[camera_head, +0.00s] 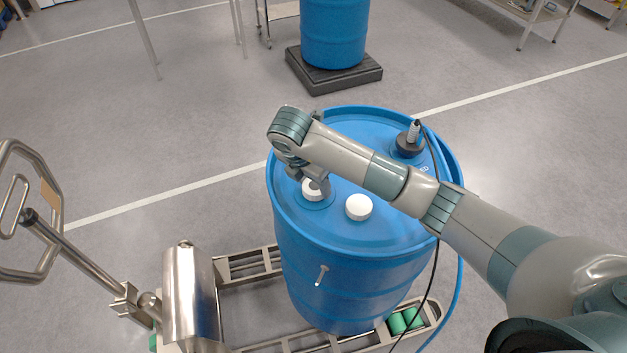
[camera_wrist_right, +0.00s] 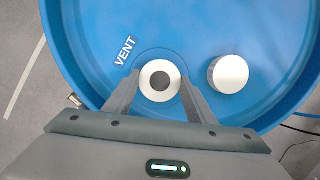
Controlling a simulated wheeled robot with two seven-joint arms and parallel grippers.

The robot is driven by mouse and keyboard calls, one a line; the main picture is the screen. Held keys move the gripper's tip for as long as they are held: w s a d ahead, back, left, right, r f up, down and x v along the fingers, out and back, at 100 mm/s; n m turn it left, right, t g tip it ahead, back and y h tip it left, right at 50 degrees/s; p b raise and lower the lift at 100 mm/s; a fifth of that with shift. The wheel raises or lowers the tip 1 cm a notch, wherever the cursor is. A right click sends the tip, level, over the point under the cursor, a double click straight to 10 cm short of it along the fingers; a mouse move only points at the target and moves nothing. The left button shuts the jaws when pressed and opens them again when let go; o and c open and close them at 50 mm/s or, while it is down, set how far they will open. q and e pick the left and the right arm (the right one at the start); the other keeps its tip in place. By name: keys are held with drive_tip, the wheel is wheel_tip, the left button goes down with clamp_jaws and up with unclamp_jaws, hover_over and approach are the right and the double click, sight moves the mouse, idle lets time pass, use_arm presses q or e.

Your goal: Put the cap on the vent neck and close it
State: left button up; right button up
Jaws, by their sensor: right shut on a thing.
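A blue drum (camera_head: 350,262) stands upright. My right gripper (camera_head: 314,183) reaches down over its top, near the left edge. In the right wrist view its fingers (camera_wrist_right: 160,95) are shut on a white round piece (camera_wrist_right: 148,89) with a dark round centre, beside the word VENT. It sits inside a round outline on the lid, at the vent. I cannot tell whether it is a cap or the open neck itself, and anything beneath it is hidden. A plain white round cap (camera_head: 358,207) rests on the drum top to its right, also in the wrist view (camera_wrist_right: 228,74).
A dark fitting (camera_head: 409,143) with a cable stands at the drum's back right. A steel wheeled frame (camera_head: 250,265) lies around the drum's base, with a handle (camera_head: 55,215) at left. Another blue drum (camera_head: 334,35) stands on a black pallet (camera_head: 335,82) behind.

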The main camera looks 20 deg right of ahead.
drive_tip(key=shift+w+r+m+g+p, duration=0.1)
drive_tip(key=shift+m+g+p, duration=0.1)
drive_tip(key=shift+m+p, duration=0.65)
drive_tip(key=shift+w+r+m+g+p, duration=0.1)
drive_tip(key=shift+m+g+p, duration=0.1)
drive_tip(key=shift+m+p, duration=0.6)
drive_tip(key=shift+f+m, duration=0.1)
drive_tip(key=shift+m, duration=0.45)
drive_tip(key=shift+h+p, duration=0.3)
drive_tip(key=shift+p, duration=0.05)
drive_tip(key=shift+m+g+p, duration=0.3)
drive_tip(key=shift+m, duration=0.2)
drive_tip(key=shift+m+g+p, duration=0.4)
drive_tip(key=shift+m+p, duration=0.5)
drive_tip(key=shift+m, duration=0.5)
drive_tip(key=shift+w+m+g, duration=0.1)
drive_tip(key=shift+m+g, duration=0.2)
drive_tip(key=shift+m, duration=0.4)
drive_tip(key=shift+f, duration=0.1)
